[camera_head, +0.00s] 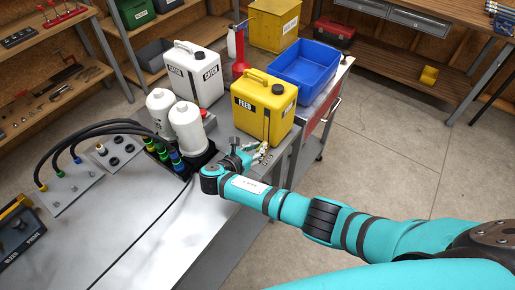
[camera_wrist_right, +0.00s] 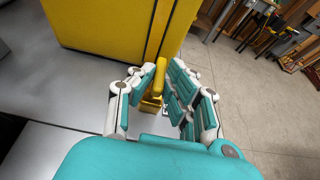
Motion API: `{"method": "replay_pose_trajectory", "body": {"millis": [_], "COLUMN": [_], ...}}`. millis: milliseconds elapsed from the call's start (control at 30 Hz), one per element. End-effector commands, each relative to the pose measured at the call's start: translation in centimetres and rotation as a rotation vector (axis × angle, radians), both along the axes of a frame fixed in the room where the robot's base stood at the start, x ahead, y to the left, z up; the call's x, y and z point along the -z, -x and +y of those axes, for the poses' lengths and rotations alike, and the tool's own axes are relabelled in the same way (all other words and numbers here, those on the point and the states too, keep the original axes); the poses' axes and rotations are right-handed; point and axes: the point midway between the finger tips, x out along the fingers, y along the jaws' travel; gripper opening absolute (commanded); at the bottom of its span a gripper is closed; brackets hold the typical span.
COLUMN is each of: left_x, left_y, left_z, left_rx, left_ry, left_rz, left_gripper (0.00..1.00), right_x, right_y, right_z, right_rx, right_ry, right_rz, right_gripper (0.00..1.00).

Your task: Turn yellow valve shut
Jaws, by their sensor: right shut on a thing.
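The yellow valve (camera_wrist_right: 159,76) shows in the right wrist view as an upright yellow handle low at the front of the yellow FEED canister (camera_wrist_right: 100,24). My right gripper (camera_wrist_right: 160,92) has its fingers on both sides of the valve handle and is shut on it. In the head view the yellow FEED canister (camera_head: 263,107) stands on the metal bench, and my right gripper (camera_head: 262,152) is at its lower front, largely hiding the valve there. My left gripper is not in view.
White canister (camera_head: 194,74), white bottles (camera_head: 187,128) and coloured hose connectors (camera_head: 163,152) stand left of the yellow canister. Open floor (camera_head: 385,130) lies to the right.

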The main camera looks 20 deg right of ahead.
Motion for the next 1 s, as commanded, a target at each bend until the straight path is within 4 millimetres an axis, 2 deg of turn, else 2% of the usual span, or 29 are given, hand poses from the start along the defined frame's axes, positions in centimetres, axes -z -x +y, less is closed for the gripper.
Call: {"method": "replay_pose_trajectory", "body": {"millis": [267, 700, 1000], "left_x": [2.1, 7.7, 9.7], "left_y": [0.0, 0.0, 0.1], "left_z": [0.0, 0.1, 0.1], "left_rx": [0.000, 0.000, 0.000], "left_ry": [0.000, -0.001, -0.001], "left_rz": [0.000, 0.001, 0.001], "left_gripper": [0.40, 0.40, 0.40], "right_x": [0.4, 0.6, 0.2], "right_y": [-0.3, -0.9, -1.1], "right_z": [0.3, 0.5, 0.5], "right_rx": [0.123, 0.410, 0.507], "right_ry": [-0.002, 0.000, 0.000], "right_rz": [-0.001, -0.002, -0.001], "right_gripper": [0.00, 0.00, 0.00]}}
